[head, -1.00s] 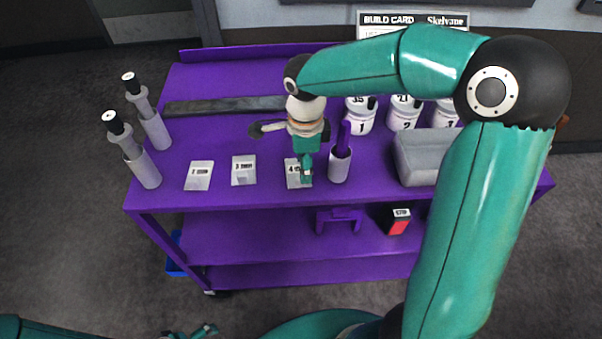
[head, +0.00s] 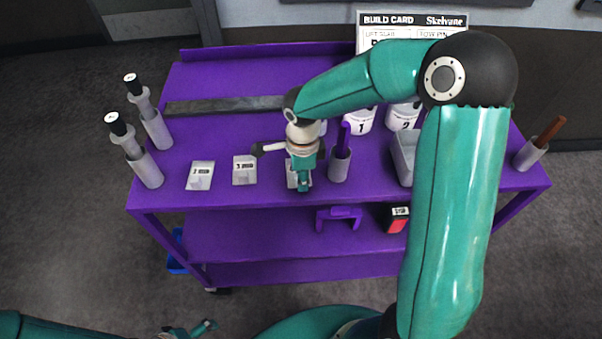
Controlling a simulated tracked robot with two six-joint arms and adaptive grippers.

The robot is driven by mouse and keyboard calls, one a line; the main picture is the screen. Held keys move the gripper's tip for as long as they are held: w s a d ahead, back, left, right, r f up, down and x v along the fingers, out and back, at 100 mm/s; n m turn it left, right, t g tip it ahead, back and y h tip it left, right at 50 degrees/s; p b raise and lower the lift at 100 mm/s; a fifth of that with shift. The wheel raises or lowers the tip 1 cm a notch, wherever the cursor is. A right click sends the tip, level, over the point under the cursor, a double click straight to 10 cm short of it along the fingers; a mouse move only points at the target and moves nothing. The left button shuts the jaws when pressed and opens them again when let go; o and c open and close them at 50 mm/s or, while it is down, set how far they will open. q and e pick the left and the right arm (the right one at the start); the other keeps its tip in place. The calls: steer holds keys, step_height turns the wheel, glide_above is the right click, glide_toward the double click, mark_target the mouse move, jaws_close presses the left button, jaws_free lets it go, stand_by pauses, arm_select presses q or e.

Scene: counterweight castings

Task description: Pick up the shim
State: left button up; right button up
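Three small light plates with printed labels lie in a row along the front of the purple cart top: a left one (head: 200,175), a middle one (head: 245,170) and a right one (head: 291,180). They look like the shims or their label cards; I cannot tell which. My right gripper (head: 304,187) points down over the right plate and hides most of it. Its fingers are seen edge-on, so its opening and any contact are unclear. My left gripper (head: 205,327) is low at the bottom edge, far from the cart top, its fingers too small to read.
A grey cup with a purple bar (head: 340,163) stands just right of my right gripper. White numbered jars (head: 360,120) and a grey bin (head: 403,158) lie further right, partly behind my arm. A dark bar (head: 225,105) lies behind. Two grey holders (head: 146,172) stand left.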

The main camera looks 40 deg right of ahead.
jaws_close()
steer(key=shift+r, duration=0.15)
